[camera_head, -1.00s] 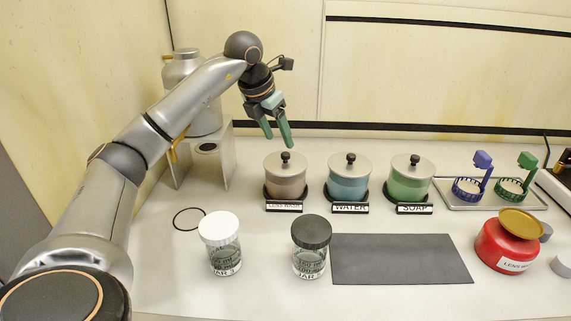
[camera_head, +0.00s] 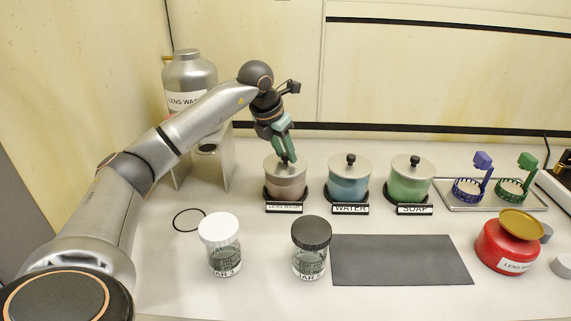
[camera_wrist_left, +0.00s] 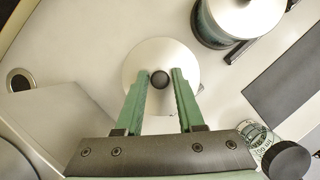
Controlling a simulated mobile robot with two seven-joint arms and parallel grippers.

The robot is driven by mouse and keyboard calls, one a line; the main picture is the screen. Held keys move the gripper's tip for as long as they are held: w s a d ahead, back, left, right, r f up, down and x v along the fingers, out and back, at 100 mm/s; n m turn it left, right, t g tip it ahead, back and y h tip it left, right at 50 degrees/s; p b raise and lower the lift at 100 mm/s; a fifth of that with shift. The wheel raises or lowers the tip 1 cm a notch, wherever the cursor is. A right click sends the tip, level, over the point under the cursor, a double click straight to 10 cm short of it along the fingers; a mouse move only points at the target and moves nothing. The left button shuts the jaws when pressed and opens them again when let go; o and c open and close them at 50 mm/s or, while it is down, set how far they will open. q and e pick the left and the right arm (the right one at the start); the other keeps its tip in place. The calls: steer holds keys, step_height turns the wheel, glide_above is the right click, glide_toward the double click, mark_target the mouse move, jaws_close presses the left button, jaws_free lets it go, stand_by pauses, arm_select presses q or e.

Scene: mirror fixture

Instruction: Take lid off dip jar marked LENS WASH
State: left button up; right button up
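The dip jar marked LENS WASH (camera_head: 285,186) stands on its dark base at the back, a pinkish jar with a silver lid (camera_head: 271,164) and a black knob. My left gripper (camera_head: 288,158) points down over this lid and hides its knob in the head view. In the left wrist view, the lid (camera_wrist_left: 133,72) lies below the fingers, and the black knob (camera_wrist_left: 159,79) shows between the two green fingertips (camera_wrist_left: 160,75). The fingers are apart, with gaps on both sides of the knob. The lid sits on the jar. My right gripper is not in view.
The WATER jar (camera_head: 348,185) and SOAP jar (camera_head: 409,186) stand to the right. A white-lidded jar (camera_head: 222,258), a black-lidded jar (camera_head: 309,262) and a grey mat (camera_head: 400,262) lie in front. A metal stand (camera_head: 224,172) with a large canister (camera_head: 190,75) is at left.

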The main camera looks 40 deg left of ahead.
arm_select(q)
jaws_close()
steer(key=shift+r, duration=0.1)
stand_by(0.3)
steer(key=shift+r, duration=0.25)
steer(key=r, duration=0.3)
steer(key=shift+w+d+r, duration=0.1)
steer(key=shift+d+r, duration=0.05)
steer(key=shift+d, duration=0.15)
steer(key=d+r, duration=0.9)
steer(key=d, duration=0.4)
steer(key=shift+s+d+p, duration=0.25)
steer(key=shift+s+p, duration=0.1)
